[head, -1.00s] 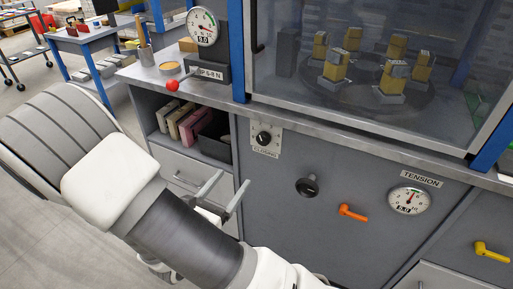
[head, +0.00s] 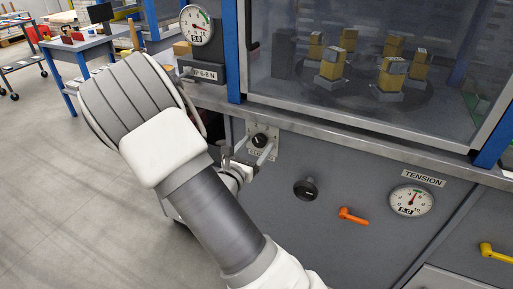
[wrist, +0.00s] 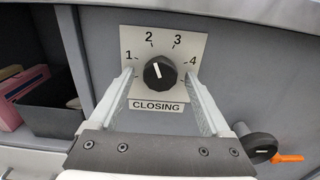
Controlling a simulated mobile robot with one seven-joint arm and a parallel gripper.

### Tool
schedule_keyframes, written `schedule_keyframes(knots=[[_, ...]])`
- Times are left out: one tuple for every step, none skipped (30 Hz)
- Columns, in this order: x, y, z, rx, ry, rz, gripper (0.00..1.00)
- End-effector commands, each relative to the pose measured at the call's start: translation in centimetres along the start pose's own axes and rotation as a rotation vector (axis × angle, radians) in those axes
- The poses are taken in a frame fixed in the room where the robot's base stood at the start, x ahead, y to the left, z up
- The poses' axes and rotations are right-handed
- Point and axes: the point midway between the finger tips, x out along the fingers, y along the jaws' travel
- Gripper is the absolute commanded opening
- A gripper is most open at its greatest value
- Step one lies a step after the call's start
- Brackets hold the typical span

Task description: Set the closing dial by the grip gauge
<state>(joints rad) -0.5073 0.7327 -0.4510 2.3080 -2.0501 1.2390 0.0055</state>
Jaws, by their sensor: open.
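The closing dial (wrist: 161,73) is a round black knob on a light plate with numbers 1 to 4 showing and the label CLOSING. Its white pointer line points up and slightly left, near 2. In the head view the dial (head: 259,141) is on the grey front panel. My gripper (wrist: 160,80) is open, one finger on each side of the knob, with gaps visible. It also shows in the head view (head: 252,152). The grip gauge (head: 197,26) is a round white dial on a post, with a red needle and a small digital readout too small to read surely.
A plate reading "6-8 N" (head: 208,75) is below the gauge. A black knob (head: 305,189), an orange lever (head: 353,215) and a tension gauge (head: 411,201) are right of the dial. The counter edge (head: 330,138) juts above it. A glass enclosure (head: 370,65) stands above.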

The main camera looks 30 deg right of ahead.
Motion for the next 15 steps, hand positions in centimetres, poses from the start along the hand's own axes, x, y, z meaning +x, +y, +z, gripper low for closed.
schedule_keyframes(knots=[[0.19,-0.03,0.01,0.000,-0.001,-0.001,0.82],[0.25,-0.03,0.02,0.000,-0.001,-0.001,0.82],[0.29,-0.03,0.04,0.000,-0.001,-0.001,0.82],[0.30,-0.03,0.04,0.000,0.000,-0.001,0.82],[0.29,-0.03,0.05,0.000,0.000,-0.001,0.82],[0.28,-0.02,0.05,0.000,0.000,-0.001,0.82],[0.28,-0.02,0.05,0.000,0.000,-0.001,0.82],[0.27,-0.02,0.05,0.000,0.000,-0.001,0.82],[0.26,-0.02,0.04,0.000,0.000,-0.001,0.80],[0.26,-0.02,0.04,0.000,0.000,-0.001,0.74],[0.25,-0.02,0.04,0.000,0.000,-0.001,0.69],[0.25,-0.02,0.03,0.000,0.000,-0.001,0.62],[0.24,-0.02,0.03,0.000,0.000,-0.001,0.56],[0.24,-0.02,0.03,0.000,0.000,-0.001,0.51],[0.24,-0.02,0.03,0.000,0.000,-0.001,0.44]])
